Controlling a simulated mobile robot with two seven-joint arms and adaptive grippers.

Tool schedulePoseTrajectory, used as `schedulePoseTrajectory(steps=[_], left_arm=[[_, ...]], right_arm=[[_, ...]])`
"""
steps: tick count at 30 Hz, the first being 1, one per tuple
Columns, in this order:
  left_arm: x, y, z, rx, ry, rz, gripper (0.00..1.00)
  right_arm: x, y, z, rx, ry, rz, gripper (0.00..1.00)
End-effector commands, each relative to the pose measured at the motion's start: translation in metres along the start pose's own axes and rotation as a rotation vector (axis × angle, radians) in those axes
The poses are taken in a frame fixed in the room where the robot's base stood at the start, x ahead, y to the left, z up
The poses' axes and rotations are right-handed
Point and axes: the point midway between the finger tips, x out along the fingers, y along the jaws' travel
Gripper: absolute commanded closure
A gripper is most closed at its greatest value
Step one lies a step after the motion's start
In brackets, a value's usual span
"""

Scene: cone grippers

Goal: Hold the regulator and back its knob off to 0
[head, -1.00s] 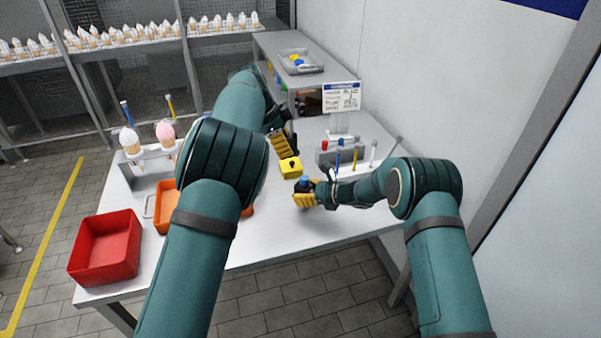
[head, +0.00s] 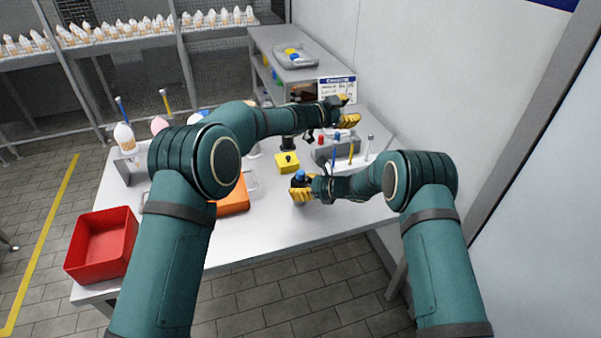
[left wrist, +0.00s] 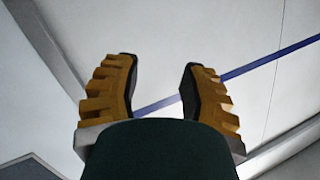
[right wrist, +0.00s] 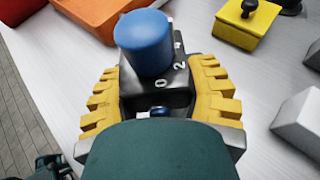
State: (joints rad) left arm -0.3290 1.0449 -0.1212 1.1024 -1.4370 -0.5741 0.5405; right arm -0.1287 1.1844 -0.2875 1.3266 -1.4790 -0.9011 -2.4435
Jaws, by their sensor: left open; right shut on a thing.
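The regulator (right wrist: 172,92) is a dark block with a blue knob (right wrist: 143,40) on top and white digits 0, 2 and 4 beside the knob. My right gripper (right wrist: 160,78) is shut around its body, with a yellow finger on each side. In the head view the regulator (head: 299,182) is at the table's front right, in the right gripper (head: 302,192), knob up. Which digit the knob points to, I cannot tell. My left gripper (head: 349,111) is open and empty, high over the back right, by the sign. The left wrist view shows only wall between its fingers (left wrist: 160,78).
A yellow box with a black knob (head: 286,164) stands just behind the regulator. A grey rack (head: 322,151) with several coloured sticks is to the right. An orange tray (head: 234,202) and a red bin (head: 102,248) are left. The table front is clear.

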Motion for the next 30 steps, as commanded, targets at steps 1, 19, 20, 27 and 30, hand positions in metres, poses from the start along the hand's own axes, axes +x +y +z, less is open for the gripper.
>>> schedulePoseTrajectory(steps=[1,19,20,27,30], left_arm=[[0.005,0.002,-0.001,-0.028,0.006,-0.031,0.58],[0.033,0.077,-0.031,-0.355,-0.039,-0.003,0.58],[0.033,0.081,-0.037,-0.369,-0.035,0.015,0.58],[0.006,0.095,-0.057,-0.458,0.009,0.176,0.58],[-0.014,0.089,-0.032,-0.472,0.025,0.226,0.58]], right_arm=[[0.0,0.0,0.001,-0.001,-0.001,0.0,0.96],[0.0,0.0,0.001,-0.001,-0.001,0.0,0.96],[0.0,0.0,0.001,-0.001,-0.001,0.0,0.96],[0.0,0.0,0.001,-0.001,-0.001,0.0,0.96],[0.0,0.0,0.001,-0.001,-0.001,0.0,0.96]])
